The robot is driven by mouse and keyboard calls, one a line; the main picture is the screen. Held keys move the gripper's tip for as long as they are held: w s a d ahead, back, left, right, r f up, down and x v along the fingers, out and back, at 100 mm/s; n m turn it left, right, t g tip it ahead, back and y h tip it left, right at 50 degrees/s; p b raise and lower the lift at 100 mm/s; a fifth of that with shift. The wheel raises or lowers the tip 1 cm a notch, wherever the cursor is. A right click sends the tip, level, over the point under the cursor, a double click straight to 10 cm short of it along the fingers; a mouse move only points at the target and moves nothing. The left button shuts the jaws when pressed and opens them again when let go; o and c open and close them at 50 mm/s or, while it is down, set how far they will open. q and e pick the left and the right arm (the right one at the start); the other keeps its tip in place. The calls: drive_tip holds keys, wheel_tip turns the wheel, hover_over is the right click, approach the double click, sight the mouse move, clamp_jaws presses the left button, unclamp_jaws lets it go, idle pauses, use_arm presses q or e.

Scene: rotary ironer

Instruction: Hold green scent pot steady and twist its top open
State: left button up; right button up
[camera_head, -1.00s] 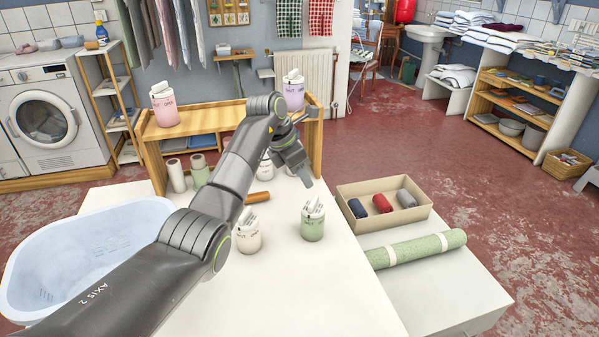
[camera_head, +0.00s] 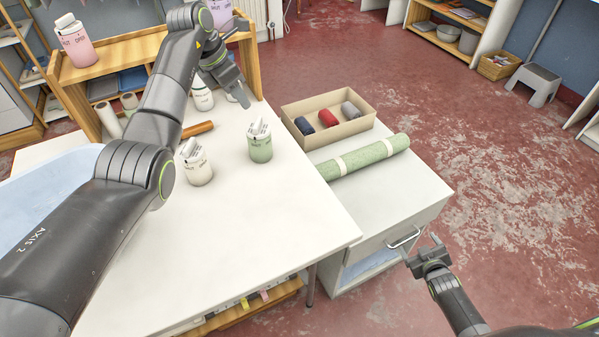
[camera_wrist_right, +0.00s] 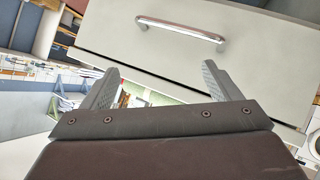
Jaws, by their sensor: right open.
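The green scent pot (camera_head: 260,148) stands upright on the white table (camera_head: 255,225), with a white top. My left gripper (camera_head: 239,94) hangs above the table, just behind and left of the green pot, and looks apart from it. Whether its fingers are open is too small to tell. My right gripper (camera_head: 422,251) is low at the right, in front of the cabinet drawer and away from the pot. Its two fingers stand apart and empty in the right wrist view (camera_wrist_right: 160,88).
A cream pot (camera_head: 195,165) stands left of the green pot, with a brown roll (camera_head: 197,130) behind it. A tray (camera_head: 313,137) of rolled cloths and a green roll (camera_head: 365,158) lie to the right. A drawer handle (camera_wrist_right: 181,29) is close to my right gripper.

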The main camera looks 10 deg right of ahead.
drive_tip(key=w+a+r+n+t+y, duration=0.25)
drive_tip(key=w+r, duration=0.45)
drive_tip(key=r, duration=0.4)
drive_tip(key=w+a+r+n+t+y, duration=0.1)
drive_tip(key=w+r+n+t, duration=0.4)
drive_tip(key=r, duration=0.5)
drive_tip(key=n+g+y, duration=0.4)
drive_tip(key=n+y, duration=0.4)
drive_tip(key=n, duration=2.2)
approach(258, 137)
drive_tip(key=shift+m+t, duration=0.25)
drive_tip(key=d+f, duration=0.1)
drive_tip(key=s+d+f, duration=0.1)
drive_tip(key=d, duration=0.1)
drive_tip(key=s+d+f, duration=0.1)
drive_tip(key=d, duration=0.1)
drive_tip(key=shift+s, duration=0.25)
drive_tip(key=shift+a+n, duration=0.6)
drive_tip(key=shift+n, duration=0.1)
drive_tip(key=shift+w+a+f, duration=0.1)
drive_tip(key=shift+w+a, duration=0.15)
drive_tip(key=x, duration=1.6)
drive_tip(key=shift+w+a+f, duration=0.2)
drive_tip(key=shift+w+a, duration=0.05)
